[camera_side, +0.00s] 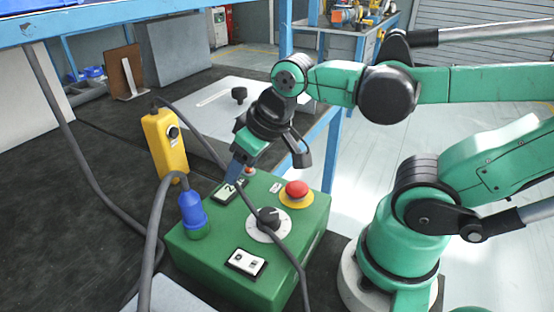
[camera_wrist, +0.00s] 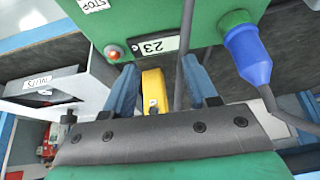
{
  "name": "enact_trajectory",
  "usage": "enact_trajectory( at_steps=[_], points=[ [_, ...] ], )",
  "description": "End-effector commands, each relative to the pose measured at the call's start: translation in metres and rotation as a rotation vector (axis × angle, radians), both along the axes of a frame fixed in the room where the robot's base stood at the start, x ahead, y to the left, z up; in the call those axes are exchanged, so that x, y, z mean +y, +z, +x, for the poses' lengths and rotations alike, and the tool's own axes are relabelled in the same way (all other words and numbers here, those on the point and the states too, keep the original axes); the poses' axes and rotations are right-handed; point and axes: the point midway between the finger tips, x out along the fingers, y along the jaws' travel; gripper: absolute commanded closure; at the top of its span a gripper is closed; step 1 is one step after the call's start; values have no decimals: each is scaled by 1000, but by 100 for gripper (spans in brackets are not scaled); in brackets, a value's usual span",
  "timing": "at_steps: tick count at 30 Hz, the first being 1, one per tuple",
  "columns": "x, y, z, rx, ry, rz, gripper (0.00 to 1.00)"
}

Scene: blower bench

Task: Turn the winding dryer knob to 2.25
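A green control box (camera_side: 215,262) stands on the dark bench. A black knob (camera_side: 267,217) on a round white dial sits on its top; its setting is too small to read, and a dark cable crosses the dial. No label naming the winding dryer is readable. My gripper (camera_side: 233,178) is above the box's far edge, by the small display (camera_side: 225,191), behind and left of the knob and apart from it. In the wrist view my gripper (camera_wrist: 160,76) has its two blue fingers spread with nothing held between them.
The box bears a red stop button (camera_side: 297,190), a rocker switch (camera_side: 246,263) and a blue plug (camera_side: 191,210) with a thick cable. A yellow box (camera_side: 163,145) with a small black knob stands behind. A white plate (camera_side: 215,110) with another black knob (camera_side: 239,94) is farther back.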

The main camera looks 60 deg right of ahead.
Motion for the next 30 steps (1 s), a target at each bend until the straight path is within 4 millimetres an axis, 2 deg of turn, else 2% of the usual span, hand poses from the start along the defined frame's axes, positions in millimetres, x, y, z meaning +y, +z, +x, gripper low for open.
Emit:
enact_trajectory(
  at_steps=[1,2,6,9,13,24,30],
  points=[
    [8,1,-8,85,10,6,32],
    [12,1,-15,143,12,7,26],
    [24,8,-43,370,9,-5,26],
    [27,11,-55,458,4,-19,26],
    [28,5,-58,481,0,-24,26],
    [28,-34,-57,477,0,-23,26],
    [27,-43,-58,476,0,-23,26]
  ],
)
